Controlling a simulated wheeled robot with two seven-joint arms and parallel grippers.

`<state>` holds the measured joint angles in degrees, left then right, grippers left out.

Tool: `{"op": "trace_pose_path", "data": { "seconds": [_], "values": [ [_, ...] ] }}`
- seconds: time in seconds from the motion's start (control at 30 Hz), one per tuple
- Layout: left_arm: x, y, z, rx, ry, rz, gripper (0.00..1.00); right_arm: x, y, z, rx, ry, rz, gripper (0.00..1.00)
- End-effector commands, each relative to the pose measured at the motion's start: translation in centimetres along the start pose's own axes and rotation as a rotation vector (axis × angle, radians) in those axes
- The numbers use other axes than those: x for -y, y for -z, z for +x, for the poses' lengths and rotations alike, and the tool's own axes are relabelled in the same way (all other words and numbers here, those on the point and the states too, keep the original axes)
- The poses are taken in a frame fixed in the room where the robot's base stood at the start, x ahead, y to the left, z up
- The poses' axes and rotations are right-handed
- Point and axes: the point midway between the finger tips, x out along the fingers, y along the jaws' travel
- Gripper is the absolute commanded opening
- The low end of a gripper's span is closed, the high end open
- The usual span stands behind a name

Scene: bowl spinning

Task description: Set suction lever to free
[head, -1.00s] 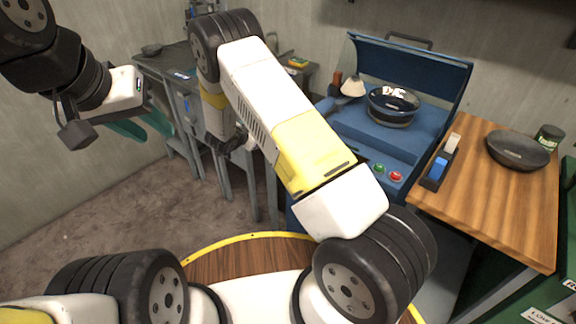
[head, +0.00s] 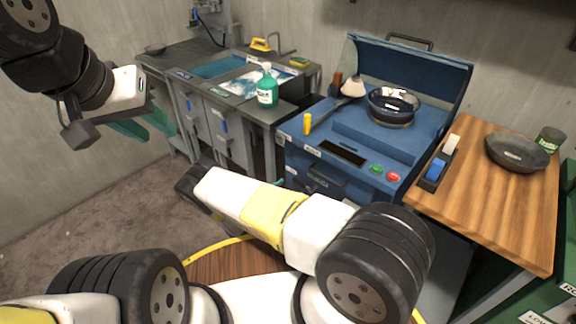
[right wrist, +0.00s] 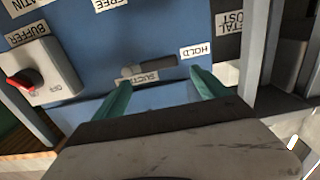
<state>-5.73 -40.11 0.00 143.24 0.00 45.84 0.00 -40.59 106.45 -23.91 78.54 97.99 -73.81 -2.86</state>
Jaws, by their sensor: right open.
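The grey suction lever (right wrist: 160,66) shows in the right wrist view on a blue panel, above its upside-down SUCTION label (right wrist: 137,79). Its arm lies nearly level and points right, toward the HOLD label (right wrist: 196,50). The FREE label (right wrist: 112,3) is at the top edge. My right gripper (right wrist: 162,90) is open, with its teal fingertips on either side of the lever in the picture and nothing seen between them. I cannot tell whether they touch it. In the head view the lever is not visible. My left gripper (head: 145,124) is open and empty at the left.
A red-tipped BUFFER knob (right wrist: 38,75) is left of the lever, and grey upright bars (right wrist: 257,55) stand on the right. The blue machine (head: 345,160) carries a dark bowl (head: 392,102). A wooden table (head: 500,205) is at right; a sink counter with a green bottle (head: 267,92) is behind.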

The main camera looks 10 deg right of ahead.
Motion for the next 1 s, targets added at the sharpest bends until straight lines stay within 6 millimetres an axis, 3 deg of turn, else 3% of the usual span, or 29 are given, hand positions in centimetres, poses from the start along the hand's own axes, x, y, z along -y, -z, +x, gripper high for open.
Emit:
{"op": "trace_pose_path", "data": {
  "seconds": [0.1, 0.3, 0.63, 1.0],
  "values": [
    [0.0, 0.0, 0.0, 0.0, 0.0, 0.0, 0.36, 0.0, 0.0, 2.0, 0.0, 0.0, 0.001, 0.85],
    [0.0, 0.0, 0.0, 0.0, 0.0, 0.0, 0.36, 0.1, 0.0, 4.1, 0.002, 0.002, 0.001, 0.85],
    [0.0, 0.0, 0.0, 0.0, 0.0, 0.0, 0.36, 0.1, 0.0, 4.5, 0.003, 0.002, 0.001, 0.85],
    [0.0, 0.0, 0.0, 0.0, 0.0, 0.0, 0.36, 0.1, 0.0, 4.5, 0.003, 0.002, 0.001, 0.12]
  ]
}}
